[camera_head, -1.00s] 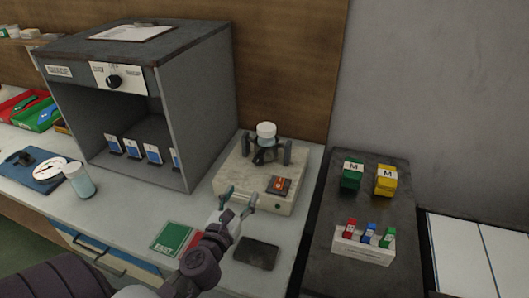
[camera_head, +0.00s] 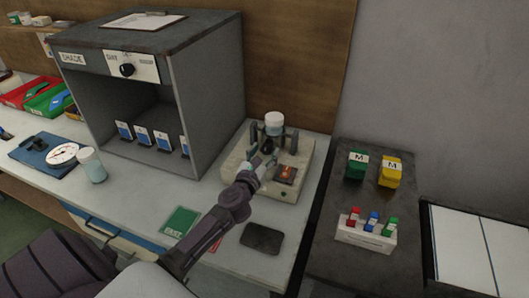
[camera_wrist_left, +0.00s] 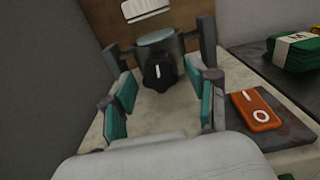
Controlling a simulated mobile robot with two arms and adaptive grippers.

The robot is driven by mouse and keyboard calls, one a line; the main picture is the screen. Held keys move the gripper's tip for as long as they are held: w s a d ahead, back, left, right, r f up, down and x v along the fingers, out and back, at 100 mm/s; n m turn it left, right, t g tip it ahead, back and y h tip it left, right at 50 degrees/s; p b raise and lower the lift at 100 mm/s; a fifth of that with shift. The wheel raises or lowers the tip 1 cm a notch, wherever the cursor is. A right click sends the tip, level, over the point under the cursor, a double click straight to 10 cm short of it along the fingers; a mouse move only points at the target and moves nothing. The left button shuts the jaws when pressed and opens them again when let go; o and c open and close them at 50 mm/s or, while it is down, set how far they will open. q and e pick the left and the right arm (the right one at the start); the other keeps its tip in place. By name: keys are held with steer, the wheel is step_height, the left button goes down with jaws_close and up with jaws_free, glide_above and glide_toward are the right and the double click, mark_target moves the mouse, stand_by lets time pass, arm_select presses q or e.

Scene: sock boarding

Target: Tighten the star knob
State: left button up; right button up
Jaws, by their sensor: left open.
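The black star knob (camera_wrist_left: 159,73) sits at the front of a clamp on a pale machine (camera_head: 235,166), with a white line on its face. In the head view the knob (camera_head: 267,147) is small and partly behind my fingers. My left gripper (camera_head: 265,158) reaches over the machine's front towards the knob. In the left wrist view its teal-padded fingers (camera_wrist_left: 166,97) are open, with the knob beyond and between them; I see no contact. My right gripper is not in view.
An orange-red rocker switch (camera_wrist_left: 256,109) is on the machine, right of my fingers. A grey cabinet (camera_head: 207,98) stands close on the left. A dark flat pad (camera_head: 262,238) and a green card (camera_head: 181,222) lie in front.

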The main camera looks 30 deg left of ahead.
arm_select(q)
steer(key=shift+c, duration=0.4)
jaws_close()
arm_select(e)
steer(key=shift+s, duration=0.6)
arm_select(q)
steer(key=shift+r, duration=0.1)
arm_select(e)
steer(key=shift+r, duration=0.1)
